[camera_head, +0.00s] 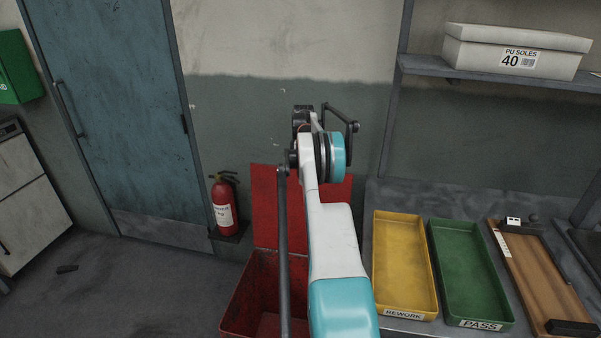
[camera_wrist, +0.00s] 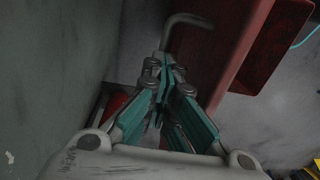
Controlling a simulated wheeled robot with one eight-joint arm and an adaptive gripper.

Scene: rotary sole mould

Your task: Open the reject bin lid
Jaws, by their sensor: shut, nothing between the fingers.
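The red reject bin (camera_head: 240,305) stands on the floor in the head view, partly behind my arm. Its red lid (camera_head: 266,205) is raised and stands upright at the back of the bin, with the bin's inside showing. In the wrist view a red panel, apparently the lid (camera_wrist: 212,45), is at upper right, with a grey bent bar (camera_wrist: 190,20) beside it. My gripper (camera_wrist: 164,62) is shut and empty, its tips close to the bar's lower end; I cannot tell whether they touch. In the head view the fingers are hidden by my arm.
A yellow REWORK tray (camera_head: 402,300) and green PASS tray (camera_head: 470,265) sit on the bench at right, with a wooden board (camera_head: 535,270) beyond. A fire extinguisher (camera_head: 222,205) stands by the blue door (camera_head: 115,110). The floor at left is mostly clear.

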